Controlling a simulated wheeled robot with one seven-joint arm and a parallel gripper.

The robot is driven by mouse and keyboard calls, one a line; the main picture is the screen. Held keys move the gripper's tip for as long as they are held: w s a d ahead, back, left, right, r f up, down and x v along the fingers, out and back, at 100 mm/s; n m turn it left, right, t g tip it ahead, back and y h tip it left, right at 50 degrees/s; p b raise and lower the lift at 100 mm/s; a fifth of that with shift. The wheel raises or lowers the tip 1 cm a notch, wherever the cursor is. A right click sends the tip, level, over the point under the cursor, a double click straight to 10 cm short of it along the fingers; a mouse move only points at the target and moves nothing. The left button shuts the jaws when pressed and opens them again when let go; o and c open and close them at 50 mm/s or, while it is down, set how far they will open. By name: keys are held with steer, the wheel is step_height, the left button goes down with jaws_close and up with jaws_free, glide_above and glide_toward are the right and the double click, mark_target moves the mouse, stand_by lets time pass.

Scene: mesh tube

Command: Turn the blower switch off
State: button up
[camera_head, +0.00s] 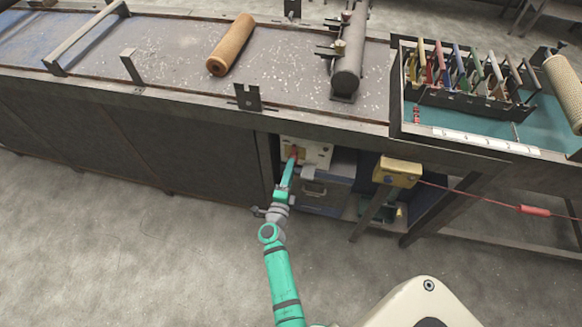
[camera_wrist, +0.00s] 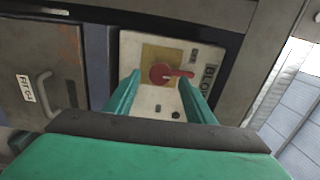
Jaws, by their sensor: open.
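The blower switch (camera_wrist: 168,74) is a red rotary knob on a yellow plate, with its handle pointing right in the wrist view. It sits on a pale control panel (camera_wrist: 207,57) marked with lettering that begins "BLO". In the head view the panel (camera_head: 318,152) is under the table's front edge. My gripper (camera_wrist: 158,88) is open, its two green fingers on either side of the knob in the wrist view. I cannot tell whether a finger touches the handle. In the head view my gripper (camera_head: 293,160) is at the panel and covers most of the switch.
The workbench (camera_head: 180,85) overhangs the panel. A grey drawer cabinet (camera_head: 322,193) is below the panel. A yellow box (camera_head: 397,171) with a red cable is to the right. The floor at left is clear.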

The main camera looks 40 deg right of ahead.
steer(key=v, duration=0.8)
steer(key=shift+s+a, duration=0.25)
steer(key=shift+s, duration=0.05)
steer(key=s+a+r+n+t+y, duration=0.1)
steer(key=s+a+r+n+y, duration=0.3)
steer(key=s+a+n, duration=0.5)
steer(key=s+a+r+n+t+y, duration=0.1)
steer(key=s+a+r+n+y, duration=0.4)
steer(key=s+a+r+n, duration=0.2)
steer(key=s+a+r+n+t+y, duration=0.1)
steer(key=s+a+r+n+y, duration=0.3)
steer(key=s+a+n, duration=0.7)
steer(key=shift+s+a+r+n+t+y, duration=0.4)
steer(key=shift+s+r, duration=0.3)
steer(key=shift+s, duration=0.4)
